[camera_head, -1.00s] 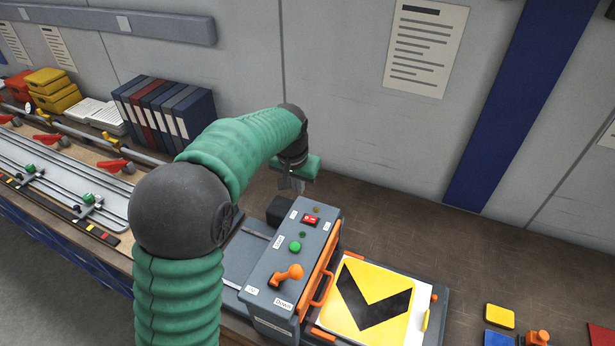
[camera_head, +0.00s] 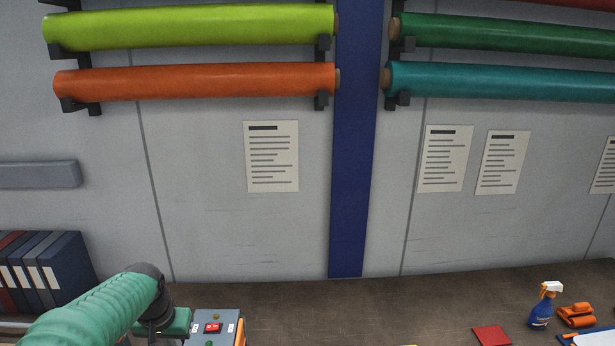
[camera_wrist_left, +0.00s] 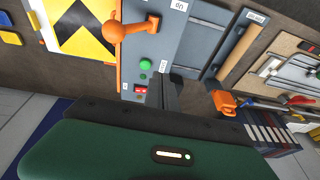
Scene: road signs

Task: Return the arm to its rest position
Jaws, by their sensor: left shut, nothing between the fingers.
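My left arm (camera_head: 95,312), green with a dark wrist joint, comes in at the bottom left of the head view. Its hand is at the bottom edge, just left of the grey control box (camera_head: 228,323). In the left wrist view my left gripper (camera_wrist_left: 164,84) is shut and empty, in front of the box face with its green button (camera_wrist_left: 145,65), red switch (camera_wrist_left: 140,90) and orange lever (camera_wrist_left: 117,29). I cannot tell how far the fingers are from the box. My right gripper is in neither view.
A yellow sign with a black chevron (camera_wrist_left: 88,28) lies beside the box. Binders (camera_head: 50,272) stand at the left. A spray bottle (camera_head: 541,308) and a red pad (camera_head: 491,335) are at the right. The bench between (camera_head: 380,300) is mostly clear.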

